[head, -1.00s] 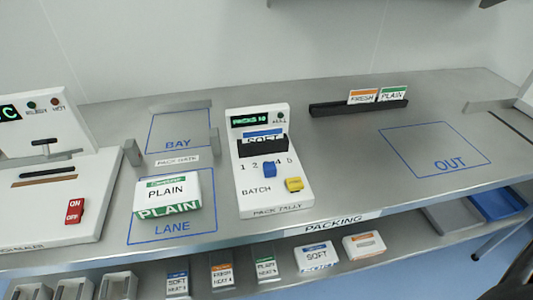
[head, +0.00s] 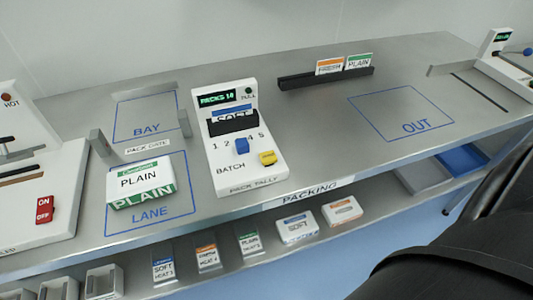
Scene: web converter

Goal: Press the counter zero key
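The counter is the white PACK TALLY unit (head: 262,180) in the middle of the bench. Its green display (head: 217,98) reads PACKS and a number that looks like 10. A yellow key (head: 267,158) sticks out at the lower right of its sloping face; no zero marking is legible on it. A blue selector (head: 242,146) sits on the numbered scale above BATCH, covering part of the scale. A card marked SOFT stands in the black holder (head: 233,124). Neither gripper is in view; a black part of my arm fills the lower right corner.
A PLAIN pack (head: 140,183) lies in the LANE outline left of the counter. A sealer (head: 40,190) with a red switch stands at far left. The black rack (head: 325,79) holds FRESH and PLAIN cards. The OUT square (head: 400,112) is empty. Cartons and bins sit on the lower shelf.

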